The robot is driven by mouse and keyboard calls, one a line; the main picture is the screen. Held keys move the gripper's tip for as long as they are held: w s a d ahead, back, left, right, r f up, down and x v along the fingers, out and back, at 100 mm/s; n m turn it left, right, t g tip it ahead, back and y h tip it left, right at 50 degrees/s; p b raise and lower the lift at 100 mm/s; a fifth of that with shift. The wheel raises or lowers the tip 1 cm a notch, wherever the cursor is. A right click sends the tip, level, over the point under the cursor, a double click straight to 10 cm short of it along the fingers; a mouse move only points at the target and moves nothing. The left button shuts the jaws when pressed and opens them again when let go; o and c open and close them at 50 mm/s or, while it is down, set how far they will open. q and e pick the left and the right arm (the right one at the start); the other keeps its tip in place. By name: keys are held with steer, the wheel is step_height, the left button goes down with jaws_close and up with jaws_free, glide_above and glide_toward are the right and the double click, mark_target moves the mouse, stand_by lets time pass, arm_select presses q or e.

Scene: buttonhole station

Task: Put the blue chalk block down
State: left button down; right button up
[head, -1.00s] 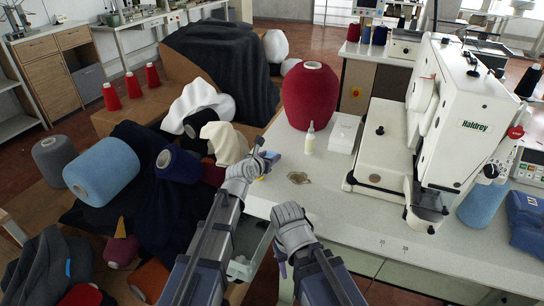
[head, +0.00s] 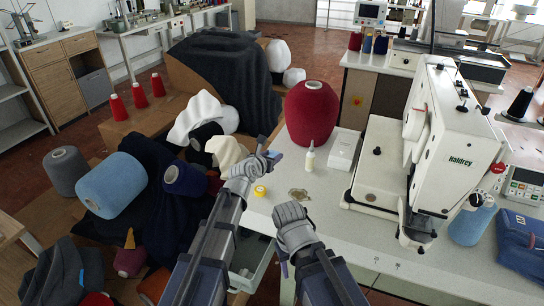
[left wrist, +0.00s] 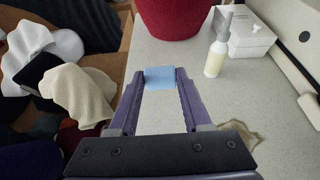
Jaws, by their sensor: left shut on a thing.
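The blue chalk block (left wrist: 160,78) is pinched between the two fingertips of my left gripper (left wrist: 160,84) in the left wrist view. In the head view my left gripper (head: 266,153) reaches over the left edge of the pale worktop (head: 372,235), with a small part of the blue block (head: 275,155) showing at its tip. I cannot tell how high the block is above the worktop. My right gripper (head: 284,262) is low at the near edge of the worktop, and its fingers are mostly hidden by the wrist.
A red yarn cone (head: 312,112), a small bottle (head: 310,156) and a white box (head: 345,148) stand beyond the left gripper. A yellow round item (head: 260,191) lies near the left edge. The white sewing machine (head: 440,150) stands at right. Worktop before the bottle is mostly clear.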

step_height(320, 180, up, 13)
steer(key=p, duration=1.1)
steer(key=shift+p, duration=0.4)
steer(key=shift+f, duration=0.1)
steer(key=shift+s, duration=0.1)
